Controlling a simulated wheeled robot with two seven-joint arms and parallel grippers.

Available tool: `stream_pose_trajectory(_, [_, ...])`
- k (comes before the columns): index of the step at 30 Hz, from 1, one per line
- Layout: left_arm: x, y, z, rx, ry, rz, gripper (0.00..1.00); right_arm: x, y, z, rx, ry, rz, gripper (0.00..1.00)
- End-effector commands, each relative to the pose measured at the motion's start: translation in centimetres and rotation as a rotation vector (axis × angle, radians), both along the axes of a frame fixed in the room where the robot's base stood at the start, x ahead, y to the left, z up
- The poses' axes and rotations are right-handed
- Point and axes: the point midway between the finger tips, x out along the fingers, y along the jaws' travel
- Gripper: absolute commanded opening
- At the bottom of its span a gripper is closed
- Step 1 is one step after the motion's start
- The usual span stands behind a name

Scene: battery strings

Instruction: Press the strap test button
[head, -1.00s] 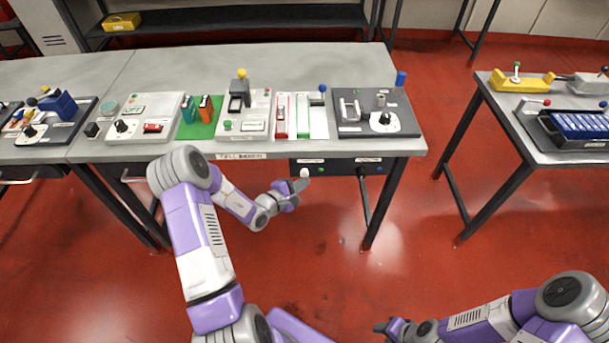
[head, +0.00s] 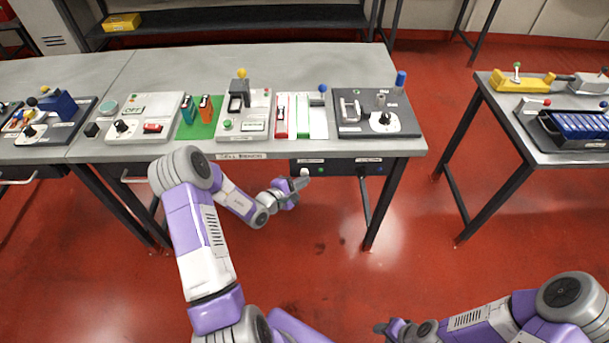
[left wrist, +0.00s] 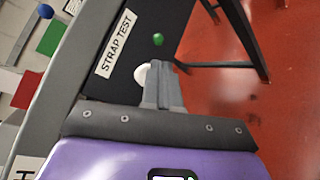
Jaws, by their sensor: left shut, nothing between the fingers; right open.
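The strap test button is a round white knob (head: 304,172) on the dark panel under the front edge of the table. In the left wrist view the white button (left wrist: 141,73) is partly hidden behind my fingers, beside the STRAP TEST label (left wrist: 115,44). A small green lamp (left wrist: 158,39) sits on the same panel. My left gripper (head: 303,182) is shut and empty, with its tips at or just in front of the button (left wrist: 160,66); I cannot tell whether they touch it. My right gripper (head: 381,328) is open and away from the table at the lower right.
The grey table (head: 300,62) carries several control boxes, a green mat (head: 204,130) and a dark fixture (head: 376,113) at its right end. A second table (head: 487,82) stands to the right. Black table legs flank open red floor (head: 330,250) below.

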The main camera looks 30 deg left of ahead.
Motion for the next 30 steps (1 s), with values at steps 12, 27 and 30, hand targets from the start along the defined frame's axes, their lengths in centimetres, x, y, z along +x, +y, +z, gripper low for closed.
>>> stream_pose_trajectory(12, [0.49,0.28,0.05,0.001,-0.002,0.000,0.00,0.00,0.00,-0.16,0.000,0.000,0.000,0.43])
stream_pose_trajectory(27, [0.11,0.08,0.03,-0.001,0.000,0.000,0.00,0.00,0.00,-0.09,0.000,0.000,0.000,0.43])
stream_pose_trajectory(30, [-0.37,-0.18,0.04,0.000,0.000,0.001,0.00,0.00,0.00,-0.01,0.000,0.000,0.000,0.43])
